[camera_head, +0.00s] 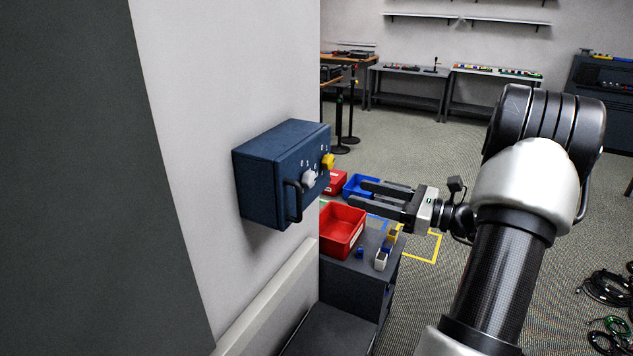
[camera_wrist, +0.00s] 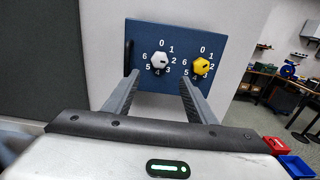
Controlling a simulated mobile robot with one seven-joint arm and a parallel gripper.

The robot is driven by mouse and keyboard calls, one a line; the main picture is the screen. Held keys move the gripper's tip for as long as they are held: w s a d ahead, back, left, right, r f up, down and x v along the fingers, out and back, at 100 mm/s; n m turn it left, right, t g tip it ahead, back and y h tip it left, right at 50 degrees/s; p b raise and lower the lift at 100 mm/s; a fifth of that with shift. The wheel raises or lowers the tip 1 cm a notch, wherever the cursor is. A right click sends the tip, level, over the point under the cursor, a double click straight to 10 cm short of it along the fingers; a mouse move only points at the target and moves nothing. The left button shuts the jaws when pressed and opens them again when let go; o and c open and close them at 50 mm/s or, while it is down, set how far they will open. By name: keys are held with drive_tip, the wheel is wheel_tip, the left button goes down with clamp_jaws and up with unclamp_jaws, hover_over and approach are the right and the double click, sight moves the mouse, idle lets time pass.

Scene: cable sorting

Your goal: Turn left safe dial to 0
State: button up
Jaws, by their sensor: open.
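A dark blue safe (camera_head: 262,170) is fixed to the white wall. It also shows in the wrist view (camera_wrist: 216,46). Its front carries a white left dial (camera_wrist: 159,61) and a yellow right dial (camera_wrist: 201,66), each ringed by printed numbers with 0 at the top. The dials also show in the head view, the white one (camera_head: 309,178) nearer and the yellow one (camera_head: 328,161) farther. I cannot read for sure which number either dial points to. My gripper (camera_head: 356,192) is open and empty, facing the safe front, apart from both dials. In the wrist view its fingers (camera_wrist: 159,79) straddle the space just below the white dial.
A black handle (camera_head: 293,201) stands out from the safe front beside the white dial. Cables (camera_head: 608,289) lie on the floor at right.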

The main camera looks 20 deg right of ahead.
sight(314, 182)
drive_tip(key=p+x, duration=0.1)
drive_tip(key=x, duration=1.2)
drive_tip(key=shift+s, duration=0.1)
drive_tip(key=c, duration=1)
drive_tip(key=shift+c, duration=0.2)
drive_tip(key=shift+f, duration=0.1)
